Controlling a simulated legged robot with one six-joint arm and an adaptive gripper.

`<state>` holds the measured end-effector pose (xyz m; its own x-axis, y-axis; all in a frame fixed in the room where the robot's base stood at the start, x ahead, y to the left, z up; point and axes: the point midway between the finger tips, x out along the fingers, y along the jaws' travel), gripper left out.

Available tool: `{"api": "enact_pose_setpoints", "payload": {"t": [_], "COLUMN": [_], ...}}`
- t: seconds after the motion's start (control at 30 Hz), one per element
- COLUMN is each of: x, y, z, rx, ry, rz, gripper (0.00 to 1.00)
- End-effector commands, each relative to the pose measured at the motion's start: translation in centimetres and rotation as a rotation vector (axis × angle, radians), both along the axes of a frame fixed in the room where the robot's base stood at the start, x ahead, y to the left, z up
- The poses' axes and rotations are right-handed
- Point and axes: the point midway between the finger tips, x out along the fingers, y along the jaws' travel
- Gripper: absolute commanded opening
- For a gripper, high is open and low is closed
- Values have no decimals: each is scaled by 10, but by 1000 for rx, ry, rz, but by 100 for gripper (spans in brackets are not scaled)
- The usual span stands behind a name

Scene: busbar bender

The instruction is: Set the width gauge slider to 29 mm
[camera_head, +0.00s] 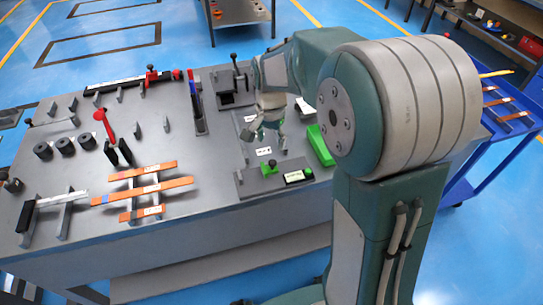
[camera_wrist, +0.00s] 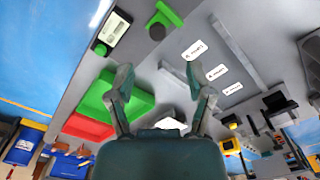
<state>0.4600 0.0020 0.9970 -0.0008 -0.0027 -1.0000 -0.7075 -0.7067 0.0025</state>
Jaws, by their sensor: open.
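The width gauge is a grey plate (camera_head: 247,186) at the front right of the bench, with a green slider (camera_head: 270,167) and a small display (camera_head: 298,176) beside it. In the wrist view the green slider (camera_wrist: 168,13) with its dark round knob (camera_wrist: 157,32) is at the top edge, and the display (camera_wrist: 113,30) is left of it. The reading is too small to make out. My gripper (camera_head: 265,138) is open and empty above the bench, behind the slider and apart from it. In the wrist view its two fingers (camera_wrist: 159,72) are spread below the slider.
A green bin (camera_head: 320,145) stands right of the gauge; a red one (camera_wrist: 88,127) shows beside it in the wrist view. White labels (camera_wrist: 217,72) lie on the bench. Orange bars (camera_head: 140,190) rest on supports to the left. A blue cart (camera_head: 480,165) stands at right.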

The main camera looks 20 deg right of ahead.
Motion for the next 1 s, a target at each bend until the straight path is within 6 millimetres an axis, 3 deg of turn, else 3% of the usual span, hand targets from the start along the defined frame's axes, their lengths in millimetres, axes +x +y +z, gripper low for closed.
{"api": "enact_pose_setpoints", "payload": {"t": [0.2, 0.4, 0.8, 0.83, 0.97, 1.0], "x": [-1, 0, 0, 0, 0, 0], "y": [-2, -1, -1, -1, -1, -1], "z": [-43, -72, -83, -83, -83, -83], "rx": [1, 0, 1, 1, 1, 1], "ry": [6, 3, -1, -1, -1, -1], "rz": [0, 0, 1, 1, 1, 1], "gripper": [67, 67, 67, 63, 5, 0]}}
